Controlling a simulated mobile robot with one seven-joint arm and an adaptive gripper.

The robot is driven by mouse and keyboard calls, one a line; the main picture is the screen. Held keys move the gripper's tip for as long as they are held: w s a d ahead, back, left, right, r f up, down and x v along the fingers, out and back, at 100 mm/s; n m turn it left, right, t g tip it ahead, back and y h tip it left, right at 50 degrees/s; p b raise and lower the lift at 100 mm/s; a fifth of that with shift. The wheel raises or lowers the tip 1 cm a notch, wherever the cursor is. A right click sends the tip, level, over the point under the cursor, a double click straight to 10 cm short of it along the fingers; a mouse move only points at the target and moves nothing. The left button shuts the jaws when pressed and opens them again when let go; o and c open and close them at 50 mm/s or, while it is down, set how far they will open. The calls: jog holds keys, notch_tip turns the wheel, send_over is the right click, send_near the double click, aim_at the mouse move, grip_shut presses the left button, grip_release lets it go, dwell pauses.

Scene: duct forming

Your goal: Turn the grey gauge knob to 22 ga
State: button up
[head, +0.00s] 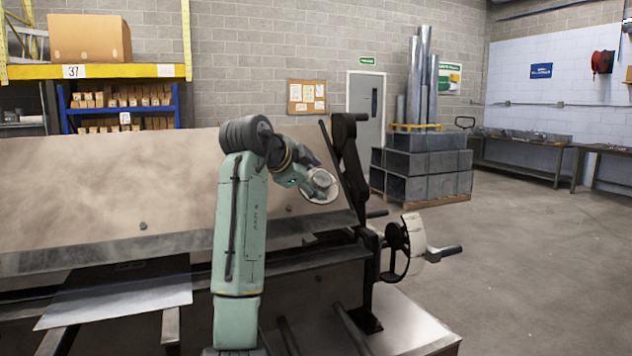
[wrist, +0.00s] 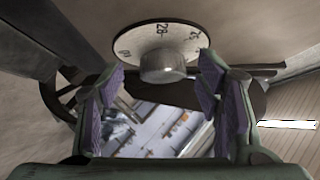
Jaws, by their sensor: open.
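The grey gauge knob (wrist: 163,67) is a short round cylinder at the centre of a pale dial (wrist: 135,40) in the wrist view. The dial's printed numbers include a 28 near the top; the others are partly turned or hard to read. I cannot make out a pointer or which number is set. My gripper (wrist: 165,105) is open, with purple-padded fingers left and right, below the knob in the picture; nothing is between the pads. In the head view my gripper (head: 297,179) is close to the pale dial (head: 322,187) on the machine's front; the knob is too small to tell.
The knob is on a large brown sheet-metal machine (head: 110,190) with a dark upright arm (head: 349,165). A handwheel with a pale scale (head: 413,238) is at its right end. A metal sheet (head: 125,297) lies at front left. Open floor (head: 540,270) is at right.

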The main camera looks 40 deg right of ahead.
jog(key=v, duration=1)
jog(key=shift+a, duration=0.25)
jog(key=shift+s, duration=0.15)
